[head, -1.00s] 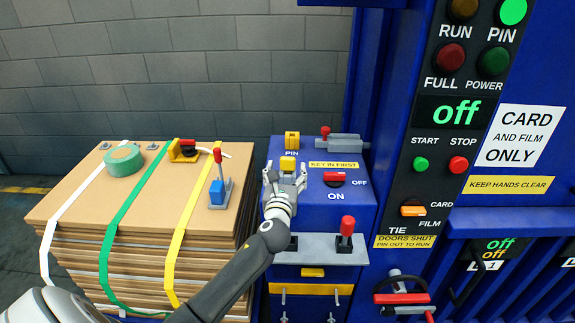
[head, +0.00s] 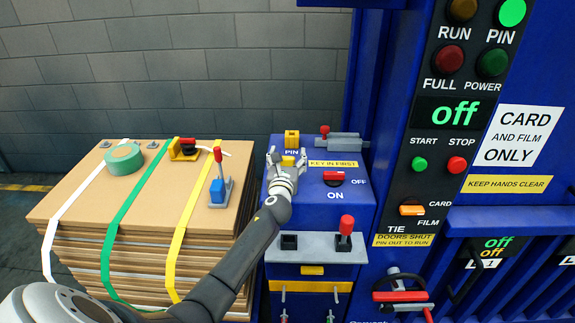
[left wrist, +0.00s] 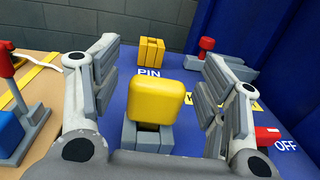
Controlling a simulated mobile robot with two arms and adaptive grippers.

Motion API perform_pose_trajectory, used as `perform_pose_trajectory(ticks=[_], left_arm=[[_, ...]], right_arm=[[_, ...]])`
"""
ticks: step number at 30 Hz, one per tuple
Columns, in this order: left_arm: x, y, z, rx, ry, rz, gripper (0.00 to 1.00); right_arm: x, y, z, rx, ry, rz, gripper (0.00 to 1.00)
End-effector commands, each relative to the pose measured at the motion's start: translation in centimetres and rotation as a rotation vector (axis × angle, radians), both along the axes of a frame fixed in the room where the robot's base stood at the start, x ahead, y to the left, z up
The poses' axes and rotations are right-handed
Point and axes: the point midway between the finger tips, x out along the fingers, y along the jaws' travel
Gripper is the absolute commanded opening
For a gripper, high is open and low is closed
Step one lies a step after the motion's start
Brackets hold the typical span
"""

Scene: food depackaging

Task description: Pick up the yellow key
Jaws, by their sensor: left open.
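The yellow key (head: 287,161) is a rounded yellow block on top of the blue cabinet, below the PIN label. In the left wrist view the yellow key (left wrist: 157,103) stands upright in a grey base (left wrist: 148,139). My left gripper (head: 286,157) is over the cabinet top with its fingers spread. In the left wrist view the left gripper's fingers (left wrist: 160,75) stand on either side of the key, with gaps visible on both sides. In the head view the hand hides the key's lower part and base. My right gripper is in neither view.
A yellow slotted block (head: 292,138) stands behind the key. A red-handled grey latch (head: 344,141) and a red switch (head: 334,178) are to the right. A strapped cardboard stack (head: 120,215) stands at left, holding green tape (head: 123,159) and a red-handled tool (head: 220,180).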

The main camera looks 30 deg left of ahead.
Motion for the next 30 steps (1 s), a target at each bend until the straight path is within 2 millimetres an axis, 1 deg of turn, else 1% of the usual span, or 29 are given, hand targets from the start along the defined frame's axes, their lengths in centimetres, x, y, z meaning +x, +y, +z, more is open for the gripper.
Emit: perform_pose_trajectory(ticks=[5,6,15,18,26,30], left_arm=[[0.0,0.01,-0.04,0.0,0.0,0.0,0.68],[0.0,0.02,-0.04,0.0,0.0,0.0,0.67],[-0.02,0.01,-0.04,0.0,0.001,0.0,0.28],[-0.02,0.02,-0.01,0.0,0.0,0.0,0.17],[-0.02,0.04,0.1,0.001,0.0,0.0,0.17],[-0.02,0.1,0.69,0.003,-0.001,0.001,0.17]], right_arm=[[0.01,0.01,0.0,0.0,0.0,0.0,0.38],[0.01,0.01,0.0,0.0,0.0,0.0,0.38],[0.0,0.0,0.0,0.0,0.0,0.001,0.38],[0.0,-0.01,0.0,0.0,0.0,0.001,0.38],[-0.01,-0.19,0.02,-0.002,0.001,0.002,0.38],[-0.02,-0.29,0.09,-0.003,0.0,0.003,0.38]])
